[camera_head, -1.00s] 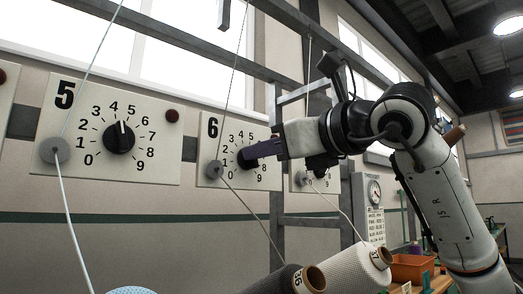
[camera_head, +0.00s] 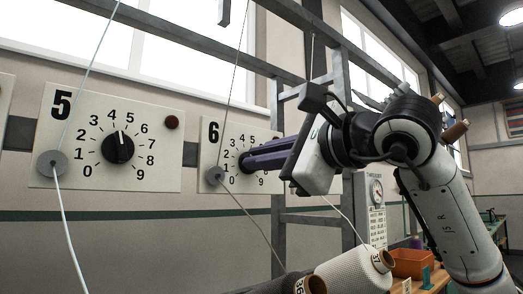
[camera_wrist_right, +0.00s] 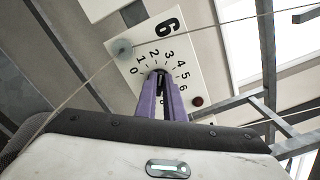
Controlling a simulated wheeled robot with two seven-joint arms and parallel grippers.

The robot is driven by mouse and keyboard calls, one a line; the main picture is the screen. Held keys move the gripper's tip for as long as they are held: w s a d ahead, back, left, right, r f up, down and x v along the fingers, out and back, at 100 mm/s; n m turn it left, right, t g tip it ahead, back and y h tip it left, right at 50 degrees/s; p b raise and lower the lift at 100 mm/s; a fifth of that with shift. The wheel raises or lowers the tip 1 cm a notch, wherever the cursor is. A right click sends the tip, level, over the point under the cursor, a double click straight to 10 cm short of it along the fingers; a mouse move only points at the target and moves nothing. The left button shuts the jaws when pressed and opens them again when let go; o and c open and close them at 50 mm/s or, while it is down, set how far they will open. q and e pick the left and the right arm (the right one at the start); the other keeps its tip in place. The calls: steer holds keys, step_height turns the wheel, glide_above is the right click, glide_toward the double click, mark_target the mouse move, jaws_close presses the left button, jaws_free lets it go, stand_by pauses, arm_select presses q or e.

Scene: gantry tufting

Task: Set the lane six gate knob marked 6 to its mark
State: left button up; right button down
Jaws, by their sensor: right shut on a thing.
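The lane six panel (camera_head: 232,130), marked 6, hangs on the wall with a dial numbered 0 to 9. The purple fingers reach in from the right and are shut on the knob. In the right wrist view, the knob (camera_wrist_right: 160,73) sits between the fingertips of the right gripper (camera_wrist_right: 161,80), with the panel (camera_wrist_right: 113,14) behind. The knob's pointer and any set mark cannot be made out. My left gripper is not in view.
The lane five panel (camera_head: 80,178), with its black knob (camera_head: 118,148) pointing near 4 to 5, is at the left. Yarn runs through a grey guide (camera_head: 215,175) beside the lane six dial. Yarn cones (camera_head: 352,272) and an orange bin (camera_head: 412,263) stand below right.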

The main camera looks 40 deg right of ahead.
steer(key=shift+f+n+p, duration=0.1)
steer(key=shift+n+p, duration=0.35)
steer(key=shift+n, duration=1.15)
steer(key=c, duration=1.9)
jaws_free()
steer(key=shift+o, duration=0.2)
steer(key=s+b, duration=0.1)
steer(key=s, duration=0.9)
steer(key=shift+s+d+b, duration=0.2)
steer(key=shift+d+b, duration=0.15)
steer(key=shift+f, duration=0.1)
